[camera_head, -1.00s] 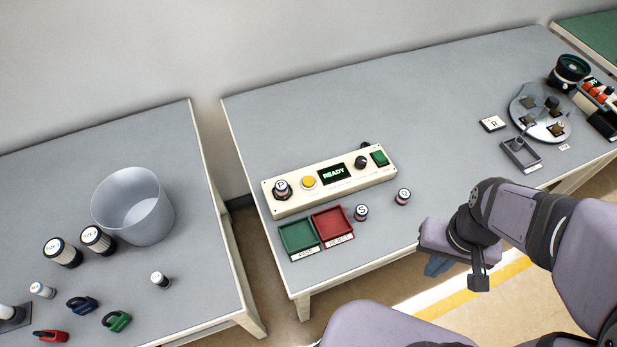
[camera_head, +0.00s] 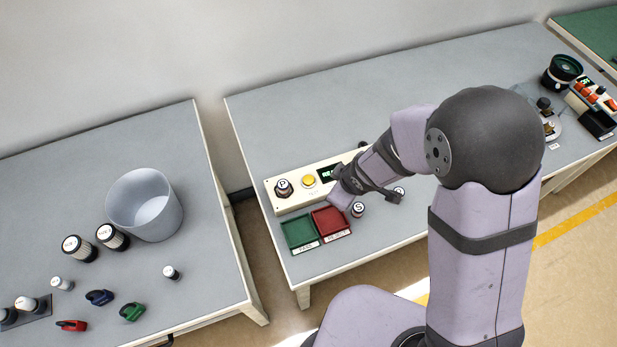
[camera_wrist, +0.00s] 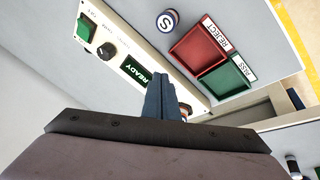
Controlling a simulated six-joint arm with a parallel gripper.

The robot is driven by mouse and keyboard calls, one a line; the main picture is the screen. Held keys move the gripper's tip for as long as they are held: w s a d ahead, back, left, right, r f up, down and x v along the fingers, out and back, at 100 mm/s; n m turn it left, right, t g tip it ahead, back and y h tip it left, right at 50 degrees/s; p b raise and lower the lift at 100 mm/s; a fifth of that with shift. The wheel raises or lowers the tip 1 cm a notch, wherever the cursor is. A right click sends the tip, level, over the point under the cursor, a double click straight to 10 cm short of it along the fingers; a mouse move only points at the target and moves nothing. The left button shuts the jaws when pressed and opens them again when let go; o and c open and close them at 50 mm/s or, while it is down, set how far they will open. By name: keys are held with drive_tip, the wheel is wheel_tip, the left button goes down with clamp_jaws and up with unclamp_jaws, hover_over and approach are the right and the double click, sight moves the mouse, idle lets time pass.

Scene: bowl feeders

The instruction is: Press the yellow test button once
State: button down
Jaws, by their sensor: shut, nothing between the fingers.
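The yellow test button (camera_head: 308,181) sits on the cream control panel (camera_head: 292,202), between the part marked P (camera_head: 284,188) and the display (camera_head: 325,174). My gripper's hand is just right of the button in the head view, over the panel's front edge, and its fingertips are hidden there. In the wrist view my gripper (camera_wrist: 160,78) is shut and empty, with its dark blue fingers over the panel beside the READY display (camera_wrist: 138,69). The yellow button is not visible in the wrist view. I cannot tell the fingertips' height above the panel.
A green PASS tray (camera_head: 299,232) and a red REJECT tray (camera_head: 331,221) lie in front of the panel. A part marked S (camera_head: 358,209) stands beside them. The panel also has a knob (camera_wrist: 106,50) and a green switch (camera_wrist: 87,29). The table behind the panel is clear.

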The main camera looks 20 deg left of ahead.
sight(311, 183)
drive_tip(key=w+a+r+n+t+y, duration=0.1)
drive_tip(key=a+r+n+y, duration=0.3)
drive_tip(key=a, duration=0.5)
drive_tip(key=shift+w+r+n+y, duration=0.3)
drive_tip(key=shift+w+r+y, duration=0.1)
drive_tip(key=shift+w+r, duration=0.45)
drive_tip(key=shift+s, duration=0.1)
wheel_tip(311, 183, down, 9)
drive_tip(key=b, duration=0.8)
drive_tip(key=shift+r, duration=0.15)
idle(1.0)
drive_tip(key=shift+f+b, duration=0.4)
drive_tip(key=shift+f, duration=0.05)
